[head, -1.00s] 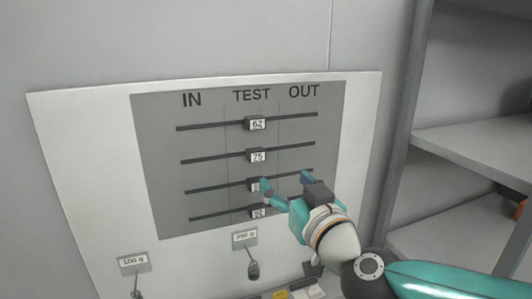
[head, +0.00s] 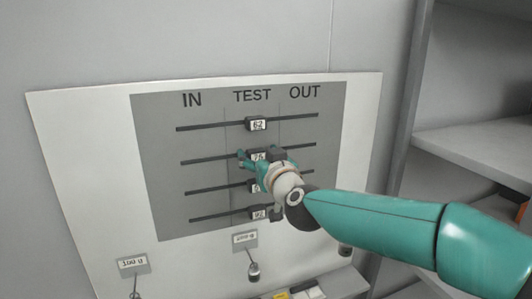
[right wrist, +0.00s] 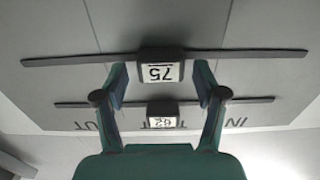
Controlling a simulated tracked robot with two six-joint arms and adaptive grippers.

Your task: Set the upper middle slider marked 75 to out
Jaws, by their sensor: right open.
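The slider marked 75 (head: 257,156) sits in the TEST column on the second rail from the top of the grey panel (head: 160,170). Its dark block and white label show clearly in the right wrist view (right wrist: 161,72), where its label reads upside down. My right gripper (head: 258,155) is open at this slider and partly covers it in the head view. In the right wrist view its two fingers (right wrist: 161,82) stand apart, one on each side of the 75 label; I cannot tell whether they touch it. My left gripper is not in view.
The slider marked 62 (head: 257,124) is on the rail above, in the TEST column. Two lower sliders, one marked 92 (head: 260,214), are also in TEST. A grey shelf (head: 480,150) stands at the right.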

